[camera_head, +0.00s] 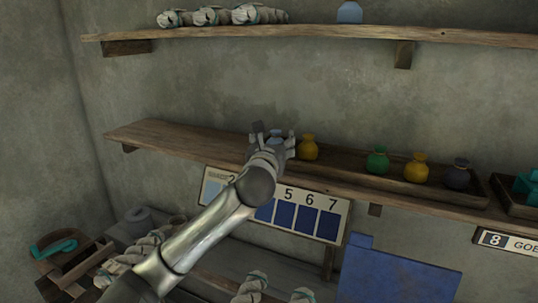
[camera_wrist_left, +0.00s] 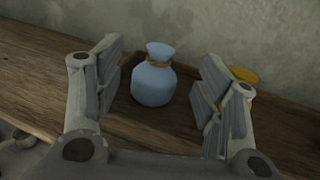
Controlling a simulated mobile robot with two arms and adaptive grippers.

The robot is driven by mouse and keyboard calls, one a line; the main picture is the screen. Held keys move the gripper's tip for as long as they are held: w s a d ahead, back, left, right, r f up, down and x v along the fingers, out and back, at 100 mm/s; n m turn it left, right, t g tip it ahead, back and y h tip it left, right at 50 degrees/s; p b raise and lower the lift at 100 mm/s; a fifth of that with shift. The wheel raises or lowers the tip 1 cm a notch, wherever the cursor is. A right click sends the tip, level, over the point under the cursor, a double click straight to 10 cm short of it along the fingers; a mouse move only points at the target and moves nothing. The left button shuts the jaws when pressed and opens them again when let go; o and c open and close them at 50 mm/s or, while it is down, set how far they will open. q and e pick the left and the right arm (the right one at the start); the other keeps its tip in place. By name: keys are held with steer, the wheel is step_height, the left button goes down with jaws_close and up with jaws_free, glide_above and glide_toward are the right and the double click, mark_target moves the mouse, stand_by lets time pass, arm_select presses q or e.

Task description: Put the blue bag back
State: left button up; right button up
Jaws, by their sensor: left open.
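A light blue bag (camera_wrist_left: 154,80) with a tan tie stands upright on the middle wooden shelf (camera_head: 165,137). In the left wrist view it sits between the two open fingers, apart from both. My left gripper (camera_head: 272,137) is open around the bag's place; in the head view it mostly hides this bag, with only a little blue showing. It also shows in the left wrist view (camera_wrist_left: 158,90). Another pale blue bag (camera_head: 349,13) stands on the upper shelf (camera_head: 330,33). My right gripper is not in view.
A mustard bag (camera_head: 307,148) stands just right of my left gripper. Farther right on the shelf are a green bag (camera_head: 377,161), a yellow bag (camera_head: 416,168) and a dark bag (camera_head: 457,175). A numbered board (camera_head: 300,205) hangs below. The shelf's left part is bare.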

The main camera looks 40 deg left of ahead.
arm_select(q)
steer(key=b+v, duration=0.1)
steer(key=v, duration=0.9)
steer(key=shift+b, duration=0.4)
